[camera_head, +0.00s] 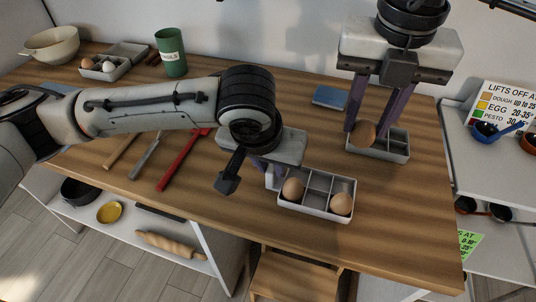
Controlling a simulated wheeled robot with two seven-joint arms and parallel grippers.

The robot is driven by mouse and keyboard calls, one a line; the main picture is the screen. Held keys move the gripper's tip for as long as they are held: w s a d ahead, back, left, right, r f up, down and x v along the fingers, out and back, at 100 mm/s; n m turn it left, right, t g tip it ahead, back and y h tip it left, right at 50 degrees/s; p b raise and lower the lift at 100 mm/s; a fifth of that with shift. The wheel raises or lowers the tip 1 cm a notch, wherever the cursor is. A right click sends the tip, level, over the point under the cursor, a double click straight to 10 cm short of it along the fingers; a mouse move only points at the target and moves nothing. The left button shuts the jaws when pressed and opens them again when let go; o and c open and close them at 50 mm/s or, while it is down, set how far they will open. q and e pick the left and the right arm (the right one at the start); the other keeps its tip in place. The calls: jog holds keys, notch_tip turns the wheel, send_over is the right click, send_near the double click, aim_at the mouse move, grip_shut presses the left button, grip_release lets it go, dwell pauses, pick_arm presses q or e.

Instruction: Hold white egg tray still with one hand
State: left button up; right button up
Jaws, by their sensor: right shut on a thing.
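The white egg tray (316,208) sits on the wooden table in the middle, with a brown egg (293,189) in its left end and another brown egg (341,203) in its front right compartment. My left gripper (273,178) is low at the tray's left end, close to its wall. Its wrist hides most of the fingers, so I cannot tell whether they grip the wall. My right gripper (367,127) points down and is shut on a brown egg (363,135) at the left end of a grey egg tray (387,155).
A cup (171,52), a bowl (51,45) and another egg tray (107,73) stand at the back left. A red tool (182,160) and other utensils lie left of my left gripper. A blue block (330,97) lies behind. The table's right front is clear.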

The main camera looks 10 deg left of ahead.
pick_arm(q)
jog(key=shift+x, duration=0.75)
grip_shut()
pick_arm(e)
jog(key=m+g, duration=0.1)
send_over(343, 191)
notch_tip(343, 191, down, 9)
jog(key=shift+y, duration=0.4)
jog(key=shift+f, duration=2.4)
